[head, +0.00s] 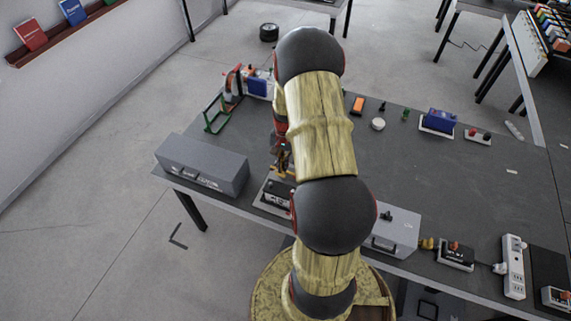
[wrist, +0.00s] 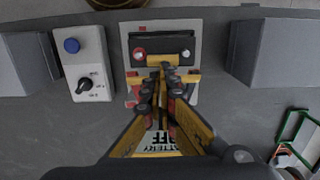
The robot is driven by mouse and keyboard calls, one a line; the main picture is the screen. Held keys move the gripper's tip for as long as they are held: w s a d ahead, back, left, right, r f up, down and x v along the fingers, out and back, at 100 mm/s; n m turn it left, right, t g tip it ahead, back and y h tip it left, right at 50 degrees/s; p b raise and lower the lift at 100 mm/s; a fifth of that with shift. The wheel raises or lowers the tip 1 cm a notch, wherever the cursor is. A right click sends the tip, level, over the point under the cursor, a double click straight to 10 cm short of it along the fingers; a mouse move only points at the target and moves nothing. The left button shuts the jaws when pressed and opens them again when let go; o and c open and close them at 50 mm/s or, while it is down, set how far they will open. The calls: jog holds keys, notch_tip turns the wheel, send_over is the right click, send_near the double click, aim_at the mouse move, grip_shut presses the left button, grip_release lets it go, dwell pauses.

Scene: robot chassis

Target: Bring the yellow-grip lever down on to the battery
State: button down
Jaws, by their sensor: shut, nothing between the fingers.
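In the wrist view the black battery (wrist: 178,42) sits at the top of a pale plate (wrist: 194,98), with a red terminal at its left and a pale one at its right. A yellow crossbar (wrist: 106,79), which looks like the lever's grip, shows on both sides of my fingers. My gripper (wrist: 164,74) is shut and empty, its tips over the plate just below the battery. It hides most of the lever, so I cannot tell the lever's tilt or whether it touches the battery. In the head view my arm hides most of this unit.
A white box with a blue button and black knob (wrist: 85,62) stands left of the plate. Grey boxes (wrist: 20,62) and (wrist: 275,52) flank the area. A green frame (head: 216,112) stands at the table's far left. The grey table's middle right (head: 440,180) is clear.

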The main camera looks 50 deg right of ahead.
jog(key=shift+s+a+f+b, duration=0.2)
jog(key=shift+a+f+b, duration=0.25)
jog(key=shift+a+f, duration=0.3)
jog(key=s+a+f+h+b, duration=0.1)
jog(key=a+f+b, duration=0.3)
jog(key=f+b, duration=0.2)
jog(key=shift+f+h, duration=0.3)
jog(key=shift+f, duration=0.35)
jog(key=shift+s+a, duration=0.1)
jog(key=shift+r, duration=0.15)
